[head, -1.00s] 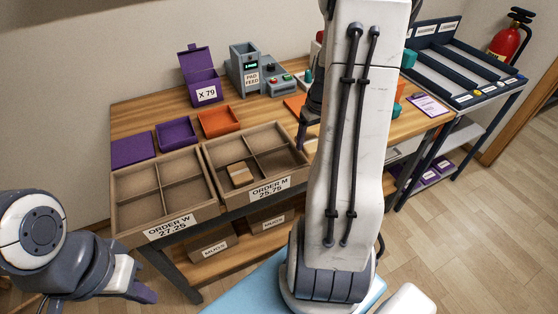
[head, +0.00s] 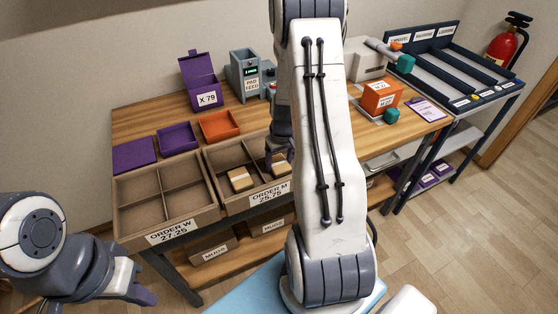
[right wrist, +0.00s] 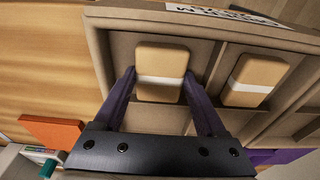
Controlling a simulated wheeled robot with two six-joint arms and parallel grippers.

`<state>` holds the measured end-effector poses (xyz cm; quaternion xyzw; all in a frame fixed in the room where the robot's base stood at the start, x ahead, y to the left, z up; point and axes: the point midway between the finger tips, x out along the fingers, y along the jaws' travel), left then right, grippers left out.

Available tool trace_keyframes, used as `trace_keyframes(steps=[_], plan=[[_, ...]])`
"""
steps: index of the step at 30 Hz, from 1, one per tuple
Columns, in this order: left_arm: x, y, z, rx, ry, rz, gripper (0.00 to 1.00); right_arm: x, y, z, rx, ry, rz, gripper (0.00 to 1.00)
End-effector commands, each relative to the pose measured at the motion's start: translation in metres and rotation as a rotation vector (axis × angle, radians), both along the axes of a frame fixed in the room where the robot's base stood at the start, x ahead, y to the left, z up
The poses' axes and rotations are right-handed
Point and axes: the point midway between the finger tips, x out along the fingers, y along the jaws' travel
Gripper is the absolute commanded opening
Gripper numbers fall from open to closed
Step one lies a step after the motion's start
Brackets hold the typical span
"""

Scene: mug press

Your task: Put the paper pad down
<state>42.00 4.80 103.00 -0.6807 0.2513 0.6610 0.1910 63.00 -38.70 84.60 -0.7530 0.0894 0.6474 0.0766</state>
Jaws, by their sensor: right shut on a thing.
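My right gripper (right wrist: 160,76) is shut on a tan paper pad (right wrist: 161,62) with a white band, one finger on each side. The held pad is over or in the front right compartment of the ORDER M crate (head: 229,206); I cannot tell if it touches the floor. In the head view my right arm partly covers this pad (head: 274,168). A second paper pad (head: 240,179) lies in the front left compartment and also shows in the right wrist view (right wrist: 254,77). My left gripper (head: 140,291) is at the lower left, empty and away from the table; its fingers are unclear.
The ORDER W crate (head: 184,226) is empty, left of ORDER M. Behind them are a purple tray (head: 177,136), an orange tray (head: 219,125), the X 79 box (head: 207,97) and the pad feed machine (head: 244,75). An orange box (head: 380,97) stands right of my right arm.

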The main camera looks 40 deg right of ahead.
Motion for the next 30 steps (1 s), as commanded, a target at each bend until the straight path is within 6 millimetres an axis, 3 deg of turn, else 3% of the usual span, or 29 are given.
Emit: trace_keyframes(steps=[6,7,9,20,30], plan=[[0.000,0.000,-0.004,0.000,0.000,0.000,0.00,0.000,0.000,-0.004,0.000,0.000,0.000,0.22],[0.000,0.000,-0.004,0.000,0.000,0.000,0.00,0.000,0.000,-0.004,0.000,0.000,0.000,0.77],[0.000,0.000,-0.003,0.000,0.000,0.000,0.00,0.000,0.000,-0.002,0.000,0.000,0.000,1.00],[0.000,0.000,0.001,0.000,0.000,0.000,0.00,0.000,0.000,0.007,0.000,-0.002,0.000,1.00],[0.000,0.000,0.002,0.000,0.000,0.000,0.00,-0.010,0.002,0.075,-0.003,-0.005,0.000,1.00]])
